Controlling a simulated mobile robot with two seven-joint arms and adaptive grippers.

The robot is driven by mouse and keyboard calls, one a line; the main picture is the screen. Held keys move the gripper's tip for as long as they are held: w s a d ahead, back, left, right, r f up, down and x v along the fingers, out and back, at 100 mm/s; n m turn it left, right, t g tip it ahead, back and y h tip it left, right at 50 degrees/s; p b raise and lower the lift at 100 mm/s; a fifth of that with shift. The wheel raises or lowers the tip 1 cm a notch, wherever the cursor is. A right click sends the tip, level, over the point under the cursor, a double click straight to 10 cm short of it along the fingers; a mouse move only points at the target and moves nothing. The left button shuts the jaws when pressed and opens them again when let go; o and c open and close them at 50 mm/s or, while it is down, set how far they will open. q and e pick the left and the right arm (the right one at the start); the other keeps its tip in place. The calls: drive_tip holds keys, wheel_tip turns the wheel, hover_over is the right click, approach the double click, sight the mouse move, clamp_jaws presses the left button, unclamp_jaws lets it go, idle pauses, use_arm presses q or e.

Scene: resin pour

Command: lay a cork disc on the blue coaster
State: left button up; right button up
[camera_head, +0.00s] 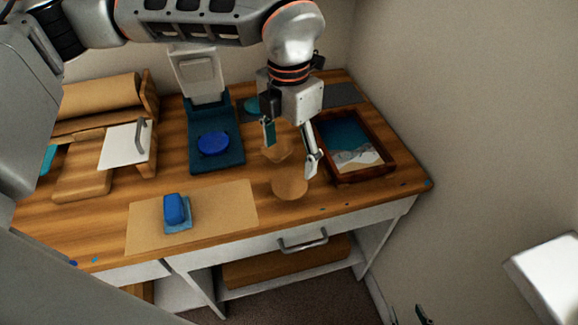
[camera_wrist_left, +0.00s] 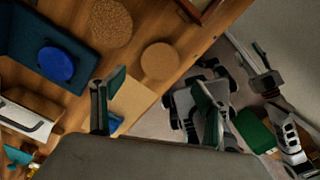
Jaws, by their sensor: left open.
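A round blue coaster (camera_head: 213,143) lies on a dark teal stand at the back middle of the desk; it also shows in the left wrist view (camera_wrist_left: 57,64). A plain tan cork disc (camera_head: 290,187) lies near the desk's front edge and also shows in the left wrist view (camera_wrist_left: 160,61). A second, speckled cork piece (camera_wrist_left: 107,22) is behind it, partly hidden by my gripper in the head view. My left gripper (camera_head: 291,150) is open and empty above the cork pieces, fingers pointing down. Dark tips, apparently of my right gripper (camera_head: 421,314), show at the bottom edge.
A tan mat (camera_head: 232,206) holds a blue block (camera_head: 174,207) on a light-blue square. A wood-framed tray (camera_head: 384,168) stands right of the cork. The teal stand (camera_head: 231,157) has a pale upright head (camera_head: 198,70). Wooden pieces and a white handled panel (camera_head: 122,147) stand left.

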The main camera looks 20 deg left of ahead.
use_arm(q)
wheel_tip(320, 180, up, 4)
drive_tip(key=shift+f, duration=0.2)
use_arm(e)
drive_tip(key=shift+s+f, duration=0.2)
drive_tip(key=shift+s, duration=0.25)
drive_tip(key=shift+w, duration=0.1)
